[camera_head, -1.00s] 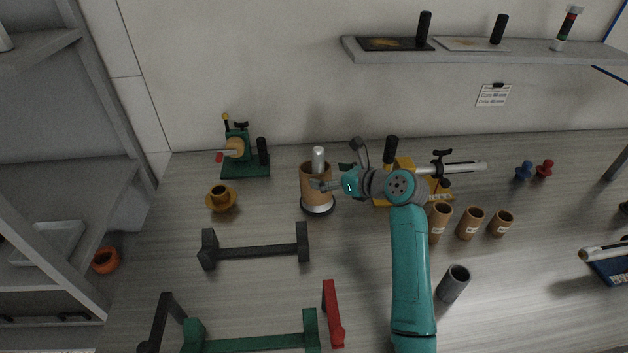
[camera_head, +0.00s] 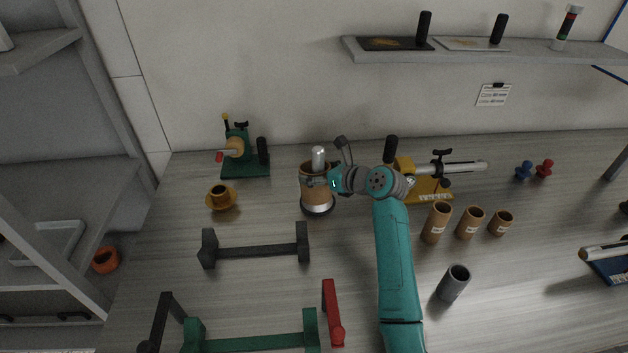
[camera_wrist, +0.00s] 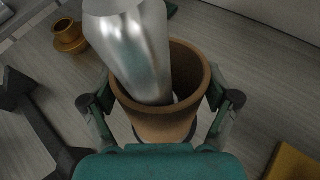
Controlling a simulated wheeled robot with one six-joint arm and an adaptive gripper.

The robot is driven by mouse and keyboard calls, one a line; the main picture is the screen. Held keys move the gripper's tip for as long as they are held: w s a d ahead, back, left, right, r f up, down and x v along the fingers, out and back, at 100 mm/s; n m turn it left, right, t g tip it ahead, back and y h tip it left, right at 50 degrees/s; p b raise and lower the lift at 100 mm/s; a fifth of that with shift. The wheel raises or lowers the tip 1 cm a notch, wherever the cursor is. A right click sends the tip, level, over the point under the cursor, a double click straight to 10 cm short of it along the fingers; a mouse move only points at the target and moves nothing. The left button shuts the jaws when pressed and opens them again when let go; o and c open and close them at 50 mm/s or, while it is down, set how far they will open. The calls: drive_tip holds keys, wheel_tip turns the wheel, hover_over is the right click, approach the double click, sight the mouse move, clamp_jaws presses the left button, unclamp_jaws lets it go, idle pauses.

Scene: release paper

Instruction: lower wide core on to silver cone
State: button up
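The wide core (camera_head: 312,196) is a brown, open-topped tube standing around the silver cone (camera_head: 318,154), whose top rises above the core's rim. A dark, light-edged base (camera_head: 318,210) shows below the core. My gripper (camera_wrist: 162,100) has one finger against each side of the core. It also shows in the head view (camera_head: 312,182), level with the upper core. Whether the core's bottom touches the base is unclear.
A green stand (camera_head: 245,160) is behind left, with an orange flanged piece (camera_head: 221,197) in front. A yellow device (camera_head: 428,188) and several brown tubes (camera_head: 470,222) stand right. A black bracket (camera_head: 255,251) lies in front. Bare tabletop shows around the base.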

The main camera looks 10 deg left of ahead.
drive_tip(key=shift+c, duration=1.4)
drive_tip(key=shift+r, duration=0.1)
drive_tip(key=shift+r, duration=0.35)
drive_tip(key=shift+s+d+r+n+t+y, duration=0.1)
drive_tip(key=shift+s+d+n+t+y, duration=0.2)
drive_tip(key=shift+s+d+t+y, duration=0.4)
idle(0.7)
